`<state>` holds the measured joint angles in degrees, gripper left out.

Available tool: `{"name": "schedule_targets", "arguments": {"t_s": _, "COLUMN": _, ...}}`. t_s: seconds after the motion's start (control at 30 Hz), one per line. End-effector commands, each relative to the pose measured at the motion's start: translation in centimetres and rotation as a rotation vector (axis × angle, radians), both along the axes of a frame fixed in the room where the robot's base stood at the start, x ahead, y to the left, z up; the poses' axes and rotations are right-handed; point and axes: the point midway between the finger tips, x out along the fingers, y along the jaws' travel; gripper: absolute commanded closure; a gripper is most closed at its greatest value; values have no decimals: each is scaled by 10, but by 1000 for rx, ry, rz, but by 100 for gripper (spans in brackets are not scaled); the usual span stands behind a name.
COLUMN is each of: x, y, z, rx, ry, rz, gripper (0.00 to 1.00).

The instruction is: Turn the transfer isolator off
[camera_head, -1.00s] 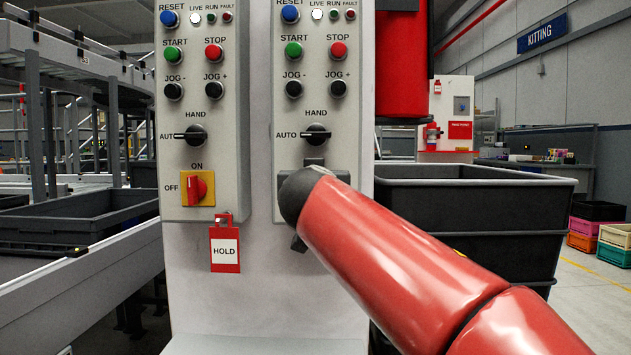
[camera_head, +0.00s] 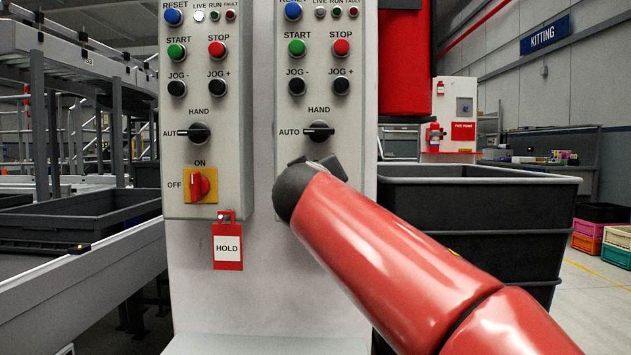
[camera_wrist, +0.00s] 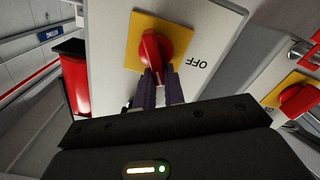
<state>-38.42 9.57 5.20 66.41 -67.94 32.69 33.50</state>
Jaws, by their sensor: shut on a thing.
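The right panel (camera_head: 262,190) carries a red isolator knob that my arm hides in the head view. The wrist view shows a red knob (camera_wrist: 152,50) on a yellow plate (camera_wrist: 136,38), with an upside-down OFF label (camera_wrist: 197,62) to the right. My gripper (camera_wrist: 160,88) is shut on this knob, a dark finger at each side of its handle. The ON label is not visible there. The right panel's LIVE lamp (camera_head: 320,13) looks grey and unlit.
The left panel has a similar isolator knob (camera_head: 199,184), with a red padlock and HOLD tag (camera_head: 227,247) below it. That knob shows at the wrist view's right edge (camera_wrist: 298,98). A black bin (camera_head: 470,220) stands right of the panels, a conveyor (camera_head: 90,285) left.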

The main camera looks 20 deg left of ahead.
Motion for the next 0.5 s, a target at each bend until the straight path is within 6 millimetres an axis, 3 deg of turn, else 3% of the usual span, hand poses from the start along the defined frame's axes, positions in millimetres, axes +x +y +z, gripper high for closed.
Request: {"name": "schedule_targets", "arguments": {"t_s": 0.5, "x": -2, "y": 8, "z": -8, "rx": -479, "ry": -114, "rz": 0, "gripper": 100}}
